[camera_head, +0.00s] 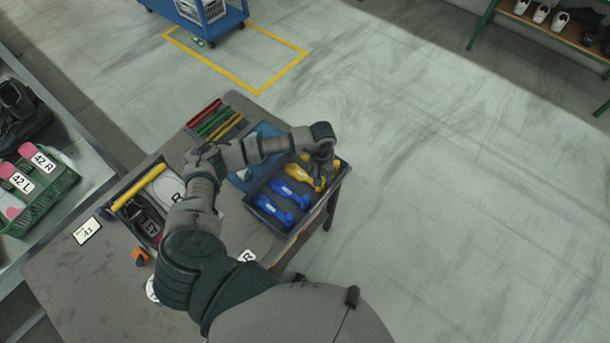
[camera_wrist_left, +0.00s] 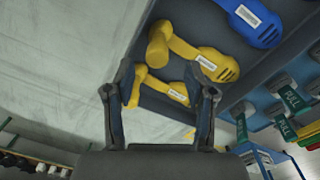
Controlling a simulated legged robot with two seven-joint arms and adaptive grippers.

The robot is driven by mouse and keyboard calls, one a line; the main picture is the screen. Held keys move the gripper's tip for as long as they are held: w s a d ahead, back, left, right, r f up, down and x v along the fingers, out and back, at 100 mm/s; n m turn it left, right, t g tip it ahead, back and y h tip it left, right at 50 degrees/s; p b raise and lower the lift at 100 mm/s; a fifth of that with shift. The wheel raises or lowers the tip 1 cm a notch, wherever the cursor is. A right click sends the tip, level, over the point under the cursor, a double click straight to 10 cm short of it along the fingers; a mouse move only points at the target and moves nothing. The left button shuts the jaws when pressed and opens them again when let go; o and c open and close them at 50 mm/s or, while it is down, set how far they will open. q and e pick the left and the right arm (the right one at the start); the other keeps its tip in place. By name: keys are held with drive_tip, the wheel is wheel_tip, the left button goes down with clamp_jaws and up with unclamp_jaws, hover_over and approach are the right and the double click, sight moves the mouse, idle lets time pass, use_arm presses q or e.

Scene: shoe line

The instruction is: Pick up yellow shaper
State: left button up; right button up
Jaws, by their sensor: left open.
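Two yellow shapers lie side by side in a dark tray (camera_head: 254,206) in the head view. The nearer yellow shaper (camera_head: 298,176) is partly beside my left gripper (camera_head: 320,172), which hangs over the tray's right end. The farther one (camera_head: 305,157) is mostly hidden behind my arm. In the left wrist view, my left gripper (camera_wrist_left: 160,82) is open. One yellow shaper (camera_wrist_left: 172,91) shows between its fingers, partly covered by them. The other yellow shaper (camera_wrist_left: 205,60) lies just above, with its round end near the fingers. Contact cannot be told. My right gripper is not in view.
Blue shapers (camera_head: 290,192) lie in the same tray. Red, green and yellow-handled tools (camera_head: 215,120) lie at the table's back. A case with a yellow bar (camera_head: 139,187) stands left of my arm. A green crate (camera_head: 55,190) sits on the left shelf. Floor beyond the tray is clear.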

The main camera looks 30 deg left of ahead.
sight(323, 182)
use_arm(q)
drive_tip(key=f, duration=0.3)
drive_tip(key=f+p, duration=0.1)
drive_tip(key=shift+s+d+f, duration=0.2)
drive_tip(key=shift+d+f, duration=0.1)
drive_tip(key=shift+d, duration=0.1)
drive_tip(key=shift+d+f, duration=0.1)
drive_tip(key=shift+f, duration=0.05)
drive_tip(key=c, duration=0.3)
drive_tip(key=shift+a, duration=0.2)
clamp_jaws()
drive_tip(key=shift+a, duration=0.1)
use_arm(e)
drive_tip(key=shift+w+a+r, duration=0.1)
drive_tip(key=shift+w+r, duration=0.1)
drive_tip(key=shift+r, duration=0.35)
